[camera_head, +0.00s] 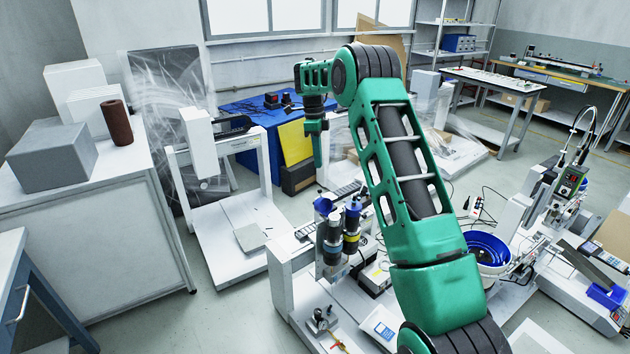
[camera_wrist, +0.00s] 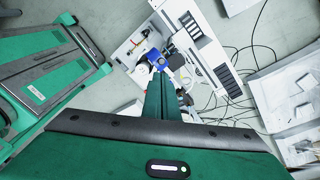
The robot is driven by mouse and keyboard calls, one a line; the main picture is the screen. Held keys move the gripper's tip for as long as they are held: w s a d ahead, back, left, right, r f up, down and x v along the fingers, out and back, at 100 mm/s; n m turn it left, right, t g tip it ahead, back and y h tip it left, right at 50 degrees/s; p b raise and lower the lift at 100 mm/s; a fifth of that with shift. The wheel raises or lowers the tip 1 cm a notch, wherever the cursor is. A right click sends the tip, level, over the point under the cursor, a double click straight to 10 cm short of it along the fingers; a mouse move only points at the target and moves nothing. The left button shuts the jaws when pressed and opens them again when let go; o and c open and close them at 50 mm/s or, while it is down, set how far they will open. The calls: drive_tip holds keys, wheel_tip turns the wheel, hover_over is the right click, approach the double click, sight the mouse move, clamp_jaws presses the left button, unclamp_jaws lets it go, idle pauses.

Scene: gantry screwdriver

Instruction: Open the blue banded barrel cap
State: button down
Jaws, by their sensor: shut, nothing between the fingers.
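Two dark barrels stand side by side on the white gantry machine in the head view. The left one is the blue banded barrel (camera_head: 332,243), with a blue cap (camera_head: 324,206) at its top. The right one is the yellow banded barrel (camera_head: 351,238). I cannot tell whether the blue cap is fully closed. My gripper (camera_head: 318,163) points down, shut and empty, and appears above the caps in the picture. In the wrist view my gripper (camera_wrist: 160,78) reaches toward the blue cap (camera_wrist: 156,58); its fingers hide part of the barrels. Contact cannot be told.
A white gantry frame (camera_head: 283,283) carries the barrels. A blue bowl (camera_head: 487,249) stands to the right, behind my arm. A grey box (camera_head: 52,155) and a brown cylinder (camera_head: 117,122) stand on the left cabinet. Cables (camera_wrist: 245,65) lie on the floor.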

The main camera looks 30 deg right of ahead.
drive_tip(key=w+n, duration=0.2)
drive_tip(key=n, duration=0.5)
drive_tip(key=n+t, duration=0.1)
drive_tip(key=n, duration=2)
hover_over(320, 201)
drive_tip(key=w, duration=0.3)
drive_tip(key=shift+a+f, duration=0.2)
drive_tip(key=shift+f, duration=5.2)
drive_tip(key=shift+w, duration=0.1)
